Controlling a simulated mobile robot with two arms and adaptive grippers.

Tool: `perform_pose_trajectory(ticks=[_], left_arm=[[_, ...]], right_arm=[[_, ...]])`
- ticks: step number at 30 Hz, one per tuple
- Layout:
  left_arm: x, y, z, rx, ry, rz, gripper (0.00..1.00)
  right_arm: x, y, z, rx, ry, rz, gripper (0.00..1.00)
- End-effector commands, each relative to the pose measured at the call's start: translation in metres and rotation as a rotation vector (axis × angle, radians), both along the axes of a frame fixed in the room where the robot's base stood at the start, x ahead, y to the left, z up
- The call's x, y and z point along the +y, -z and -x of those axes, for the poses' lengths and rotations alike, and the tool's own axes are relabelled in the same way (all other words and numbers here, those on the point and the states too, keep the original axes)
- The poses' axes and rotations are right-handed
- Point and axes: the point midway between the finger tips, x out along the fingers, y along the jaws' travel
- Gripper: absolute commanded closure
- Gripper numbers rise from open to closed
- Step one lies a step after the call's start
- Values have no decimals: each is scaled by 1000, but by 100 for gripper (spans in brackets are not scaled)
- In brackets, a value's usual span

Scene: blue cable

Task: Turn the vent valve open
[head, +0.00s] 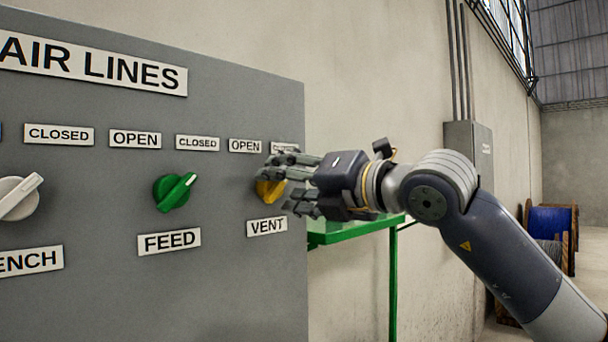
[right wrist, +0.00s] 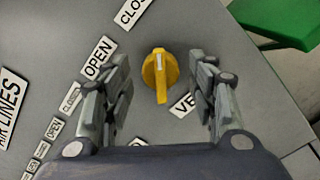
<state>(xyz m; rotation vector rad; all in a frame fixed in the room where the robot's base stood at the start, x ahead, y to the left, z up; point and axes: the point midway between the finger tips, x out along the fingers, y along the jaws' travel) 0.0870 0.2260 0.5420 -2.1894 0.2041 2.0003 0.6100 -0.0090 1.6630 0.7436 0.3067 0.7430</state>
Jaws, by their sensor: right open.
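The yellow vent valve knob (head: 267,190) is on the grey panel above the VENT label (head: 267,226), partly hidden by my right gripper (head: 280,184) in the head view. In the right wrist view the whole knob (right wrist: 160,75) shows; the white mark on its handle points toward the CLOSED label (right wrist: 131,11), away from the OPEN label (right wrist: 98,58). My right gripper (right wrist: 162,68) is open, with one finger on each side of the knob and a visible gap to both. My left gripper is not in view.
A green feed knob (head: 174,192) and a white knob (head: 17,197) are on the panel left of the vent knob. A green table (head: 345,233) stands behind the panel's right edge. A grey wall box (head: 468,155) and cable reels (head: 550,225) are farther back.

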Motion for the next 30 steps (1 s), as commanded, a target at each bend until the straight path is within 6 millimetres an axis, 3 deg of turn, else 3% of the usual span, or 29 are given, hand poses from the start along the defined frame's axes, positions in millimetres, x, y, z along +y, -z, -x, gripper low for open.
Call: perform_pose_trajectory(ticks=[8,15,30], left_arm=[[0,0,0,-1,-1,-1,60],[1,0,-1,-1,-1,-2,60],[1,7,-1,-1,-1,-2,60]], right_arm=[[1,1,-1,-1,-1,0,47],[1,0,-1,0,-1,0,99],[3,2,0,-36,-3,35,100]])
